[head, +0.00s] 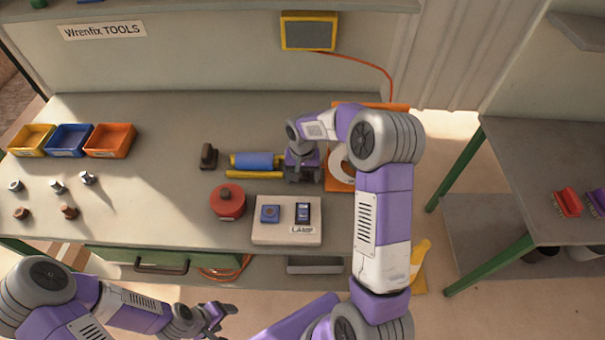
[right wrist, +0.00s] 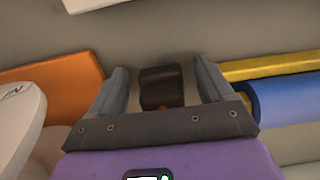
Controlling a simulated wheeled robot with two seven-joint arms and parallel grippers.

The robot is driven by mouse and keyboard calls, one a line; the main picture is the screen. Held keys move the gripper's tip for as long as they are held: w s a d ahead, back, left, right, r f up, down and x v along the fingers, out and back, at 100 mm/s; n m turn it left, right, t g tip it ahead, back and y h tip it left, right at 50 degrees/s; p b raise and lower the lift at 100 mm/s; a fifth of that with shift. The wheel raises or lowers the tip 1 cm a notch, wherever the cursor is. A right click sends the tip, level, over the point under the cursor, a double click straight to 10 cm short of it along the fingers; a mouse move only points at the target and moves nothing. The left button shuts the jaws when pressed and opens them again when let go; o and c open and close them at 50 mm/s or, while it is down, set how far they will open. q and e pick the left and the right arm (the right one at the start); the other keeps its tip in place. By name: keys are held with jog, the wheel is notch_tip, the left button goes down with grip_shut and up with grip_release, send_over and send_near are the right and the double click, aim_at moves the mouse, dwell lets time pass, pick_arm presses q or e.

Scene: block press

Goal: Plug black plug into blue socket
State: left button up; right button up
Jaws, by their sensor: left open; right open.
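The blue socket (head: 270,213) is on the pale box (head: 286,239) marked LAMP, left of a dark switch (head: 303,213). My right gripper (head: 303,179) is open over the bench behind that box. In the right wrist view a dark, blackish plug-like block (right wrist: 160,88), with a bit of red at its lower end, shows between the open fingers (right wrist: 160,85). I cannot tell whether they touch it. The gripper hides it in the head view. My left gripper (head: 222,316) is open and empty in front of the bench.
A blue cylinder (head: 253,161) and yellow bars (head: 254,175) lie left of my right gripper. A dark block (head: 208,156) and red disc (head: 228,203) stand further left. An orange board (head: 341,181) with a white ring is to the right. Coloured bins (head: 109,141) stand far left.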

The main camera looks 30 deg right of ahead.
jog(key=c, duration=1.1)
jog(key=shift+o, duration=0.2)
notch_tip(320, 180, up, 10)
jog(key=shift+r+p, duration=0.1)
jog(key=shift+p, duration=0.75)
